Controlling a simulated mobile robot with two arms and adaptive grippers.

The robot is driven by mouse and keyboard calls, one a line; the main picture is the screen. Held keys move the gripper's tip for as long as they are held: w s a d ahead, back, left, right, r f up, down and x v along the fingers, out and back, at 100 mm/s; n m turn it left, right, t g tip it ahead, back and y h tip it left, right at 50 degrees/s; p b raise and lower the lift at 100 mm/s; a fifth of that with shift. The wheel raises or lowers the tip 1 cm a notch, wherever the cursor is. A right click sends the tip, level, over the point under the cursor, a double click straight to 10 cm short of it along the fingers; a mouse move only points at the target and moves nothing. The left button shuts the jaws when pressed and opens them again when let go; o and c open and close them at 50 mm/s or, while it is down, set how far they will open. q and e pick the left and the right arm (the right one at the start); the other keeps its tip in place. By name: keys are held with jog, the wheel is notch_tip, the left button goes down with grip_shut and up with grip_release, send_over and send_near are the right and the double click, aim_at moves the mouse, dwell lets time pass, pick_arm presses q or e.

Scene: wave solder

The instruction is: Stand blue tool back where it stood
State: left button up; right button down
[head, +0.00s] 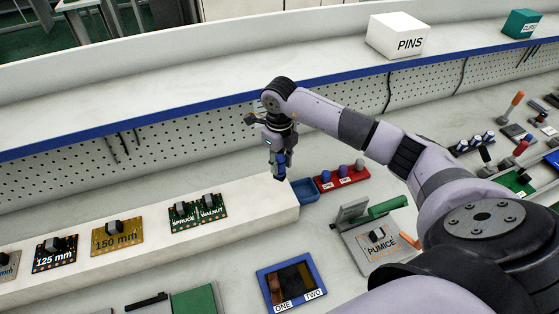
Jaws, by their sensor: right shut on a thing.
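My right gripper (278,157) is shut on a small blue tool (281,172), which points downward. It is over the right end of the white raised ledge, left of a blue bin (304,191). The fingers hide part of the tool, and I cannot tell whether its lower end touches anything. A red rack (345,182) with small blue, purple and grey tops on it stands just right of the bin. My left gripper is not in view.
Labelled boards, including 125 mm (54,254) and 150 mm (117,236), lie along the white ledge (250,210). A blue-framed tray (268,304) and a PUMICE fixture (360,250) are nearer. The PINS box (398,36) is on the shelf behind.

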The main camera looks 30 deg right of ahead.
aim_at(280, 177)
jog(key=shift+d+f, duration=0.1)
notch_tip(280, 177, down, 2)
jog(key=shift+w+b, duration=0.15)
jog(key=shift+b, duration=0.85)
notch_tip(280, 177, down, 3)
jog(key=shift+r+b, duration=0.1)
jog(key=shift+b, duration=1.05)
jog(key=shift+f+b, duration=0.4)
jog(key=shift+f, duration=0.15)
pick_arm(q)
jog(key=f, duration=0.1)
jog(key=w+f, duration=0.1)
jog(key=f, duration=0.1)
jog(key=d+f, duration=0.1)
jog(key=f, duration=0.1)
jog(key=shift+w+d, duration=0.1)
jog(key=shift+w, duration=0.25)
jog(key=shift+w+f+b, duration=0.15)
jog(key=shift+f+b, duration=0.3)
pick_arm(e)
jog(key=shift+f, duration=0.55)
jog(key=c, duration=1.2)
grip_release()
